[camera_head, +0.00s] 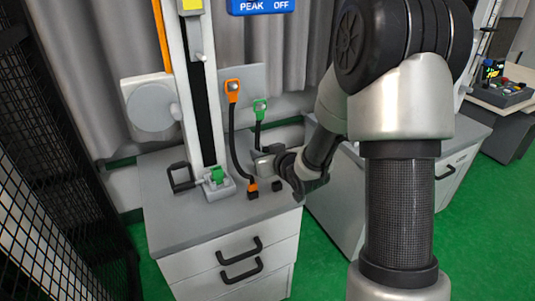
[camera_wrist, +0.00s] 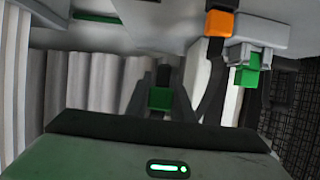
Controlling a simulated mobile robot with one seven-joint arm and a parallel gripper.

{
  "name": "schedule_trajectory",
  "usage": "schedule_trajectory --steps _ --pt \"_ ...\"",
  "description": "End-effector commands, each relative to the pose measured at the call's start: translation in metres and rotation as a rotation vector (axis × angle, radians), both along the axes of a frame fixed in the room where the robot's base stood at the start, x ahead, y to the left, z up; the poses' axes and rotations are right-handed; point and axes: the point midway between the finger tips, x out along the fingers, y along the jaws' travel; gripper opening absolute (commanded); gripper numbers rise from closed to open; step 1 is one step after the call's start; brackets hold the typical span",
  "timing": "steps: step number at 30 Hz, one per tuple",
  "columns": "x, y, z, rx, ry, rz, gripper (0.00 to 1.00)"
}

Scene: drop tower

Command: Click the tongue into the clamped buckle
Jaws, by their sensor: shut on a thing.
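The clamped buckle (camera_head: 217,175) is green and sits in a grey clamp at the foot of the tower; it also shows at the right of the wrist view (camera_wrist: 247,72). My gripper (camera_head: 262,164) is to the right of it, low over the cabinet top, apart from it. In the wrist view a green block (camera_wrist: 160,98), apparently the tongue, sits between the dark fingers, which are shut on it. The metal tip of the tongue cannot be made out. A black strap (camera_head: 257,135) runs from the green upper mount (camera_head: 260,106) down towards my gripper.
A black handle (camera_head: 180,178) is left of the clamp. The cabinet front (camera_head: 190,238) is clear.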

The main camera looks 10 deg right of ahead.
Motion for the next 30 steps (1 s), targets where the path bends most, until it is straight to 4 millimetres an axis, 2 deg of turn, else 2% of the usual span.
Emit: schedule_trajectory --steps 30 --pt "0.003 0.070 0.022 0.000 -0.001 0.002 0.09"
